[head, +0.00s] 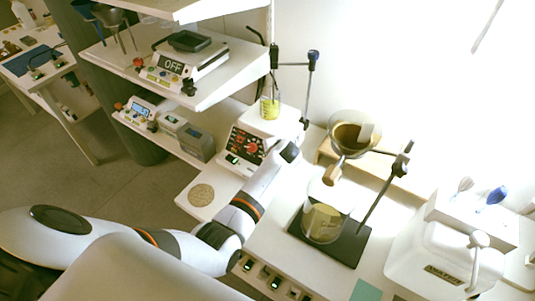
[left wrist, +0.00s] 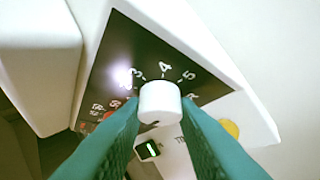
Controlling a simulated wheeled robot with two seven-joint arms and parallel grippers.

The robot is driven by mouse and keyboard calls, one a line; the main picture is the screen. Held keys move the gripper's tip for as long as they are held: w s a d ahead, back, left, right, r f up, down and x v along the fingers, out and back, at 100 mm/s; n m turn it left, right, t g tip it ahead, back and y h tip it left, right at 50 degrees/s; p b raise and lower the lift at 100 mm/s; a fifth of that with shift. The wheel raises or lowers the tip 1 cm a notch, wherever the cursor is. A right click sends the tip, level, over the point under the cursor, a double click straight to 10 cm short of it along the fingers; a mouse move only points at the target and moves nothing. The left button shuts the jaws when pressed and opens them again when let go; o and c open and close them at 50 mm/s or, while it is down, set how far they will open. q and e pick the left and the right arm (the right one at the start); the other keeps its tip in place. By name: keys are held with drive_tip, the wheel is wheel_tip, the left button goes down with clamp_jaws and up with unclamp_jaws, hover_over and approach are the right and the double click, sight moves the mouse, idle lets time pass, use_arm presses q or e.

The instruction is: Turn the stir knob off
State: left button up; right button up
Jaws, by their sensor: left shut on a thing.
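The stirrer (head: 272,122) stands on the bench with a beaker of yellow liquid (head: 270,106) on top. Its dark front panel (head: 243,143) carries dials and a green-lit switch. In the left wrist view, the white stir knob (left wrist: 160,102) sits between the teal fingers of my left gripper (left wrist: 160,112), with numbers 3, 4 and 5 printed around it. The gripper is shut on the knob. My right gripper is not in view.
A stand with a funnel (head: 352,133) above a beaker (head: 322,222) is right of my left arm. A scale reading OFF (head: 190,62) sits on the shelf at upper left. A round cork mat (head: 201,195) lies left of the arm. A white machine (head: 445,250) stands at right.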

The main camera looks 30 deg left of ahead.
use_arm(q)
drive_tip(key=shift+n+h+p, duration=0.3)
drive_tip(key=shift+n+p, duration=0.05)
drive_tip(key=shift+n, duration=0.15)
drive_tip(key=shift+a+g, duration=0.1)
drive_tip(key=shift+g, duration=0.3)
drive_tip(key=o, duration=1)
drive_tip(key=shift+r, duration=0.1)
drive_tip(key=shift+s+d+r, duration=0.1)
drive_tip(key=shift+d+r, duration=0.1)
drive_tip(key=shift+r, duration=0.05)
drive_tip(key=v, duration=1.1)
drive_tip(key=shift+s+p, duration=0.2)
drive_tip(key=shift+p, duration=0.1)
drive_tip(key=shift+a, duration=0.15)
